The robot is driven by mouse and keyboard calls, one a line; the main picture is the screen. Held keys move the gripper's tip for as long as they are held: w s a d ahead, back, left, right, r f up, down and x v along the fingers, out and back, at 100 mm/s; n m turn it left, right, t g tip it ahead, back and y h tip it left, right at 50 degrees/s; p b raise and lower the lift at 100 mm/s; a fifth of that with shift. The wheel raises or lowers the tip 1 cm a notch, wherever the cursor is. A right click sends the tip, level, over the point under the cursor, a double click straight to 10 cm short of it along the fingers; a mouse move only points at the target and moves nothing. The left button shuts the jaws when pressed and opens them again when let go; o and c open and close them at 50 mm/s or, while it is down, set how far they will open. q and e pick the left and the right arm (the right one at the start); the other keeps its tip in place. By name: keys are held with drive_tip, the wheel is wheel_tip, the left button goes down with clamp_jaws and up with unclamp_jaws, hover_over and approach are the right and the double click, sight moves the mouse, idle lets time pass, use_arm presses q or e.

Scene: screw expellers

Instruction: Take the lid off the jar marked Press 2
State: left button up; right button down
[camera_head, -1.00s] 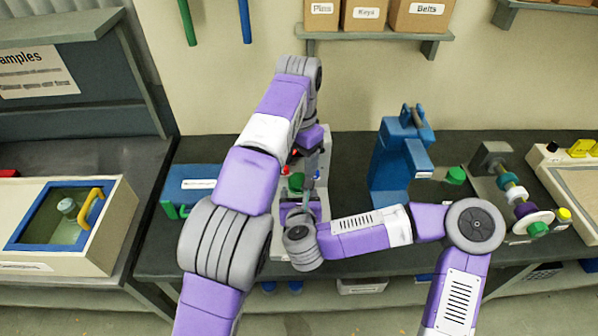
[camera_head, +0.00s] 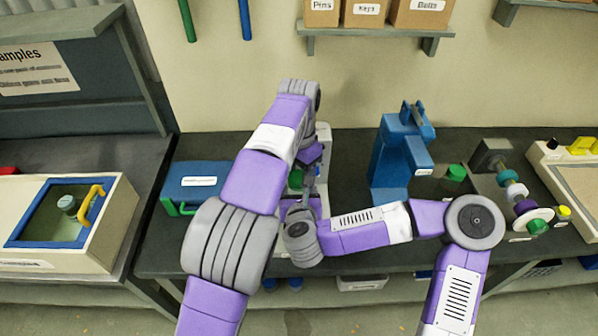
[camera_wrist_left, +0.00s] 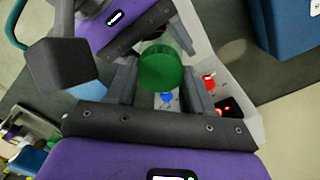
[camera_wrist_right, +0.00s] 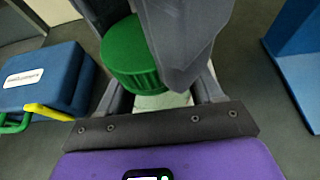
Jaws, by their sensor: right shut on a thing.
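A jar with a ribbed green lid (camera_wrist_right: 128,58) stands upright at the middle of the bench; no Press 2 marking is readable. The lid also shows in the left wrist view (camera_wrist_left: 160,70) and, partly hidden, in the head view (camera_head: 295,179). My left gripper (camera_wrist_left: 161,62) is open, one finger on each side of the lid, with slim gaps. My right gripper (camera_wrist_right: 158,100) is shut on the pale jar body (camera_wrist_right: 162,100) below the lid. Its fingertips are partly hidden by my left gripper.
A blue case (camera_head: 190,186) with a green handle stands left of the jar. A blue press-like machine (camera_head: 392,160) stands to the right, with a green-lidded thing (camera_head: 455,172) beside it. A windowed box (camera_head: 100,240) is at far left. Behind the jar is a light panel (camera_wrist_left: 225,75) with coloured knobs.

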use_arm(q)
drive_tip(key=shift+c, duration=0.8)
drive_tip(key=n, duration=0.6)
drive_tip(key=shift+r, duration=0.25)
drive_tip(key=shift+r, duration=0.9)
